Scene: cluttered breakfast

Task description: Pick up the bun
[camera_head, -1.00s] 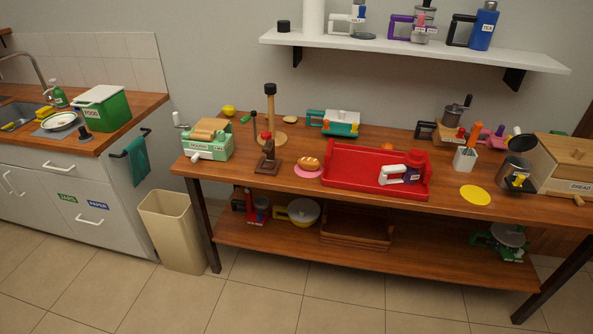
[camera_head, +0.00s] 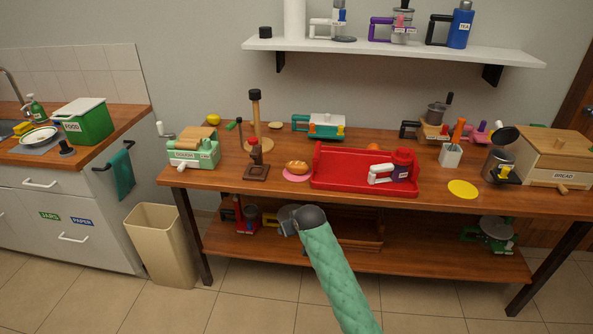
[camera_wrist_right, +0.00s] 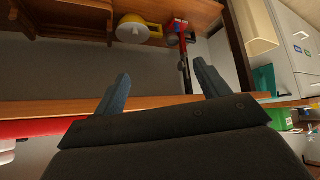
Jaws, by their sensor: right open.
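The bun (camera_head: 297,166) is a small golden-brown roll with paler marks on top. The bun is not seen in the wrist view. My left gripper is not in view.
The red tray (camera_head: 335,183) holds a labelled jar (camera_head: 403,165). A brown stand with a red part (camera_head: 255,158) is close left of the bun, with a tall wooden post (camera_head: 256,120) behind. The tabletop edge (camera_head: 230,188) lies between gripper and bun.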

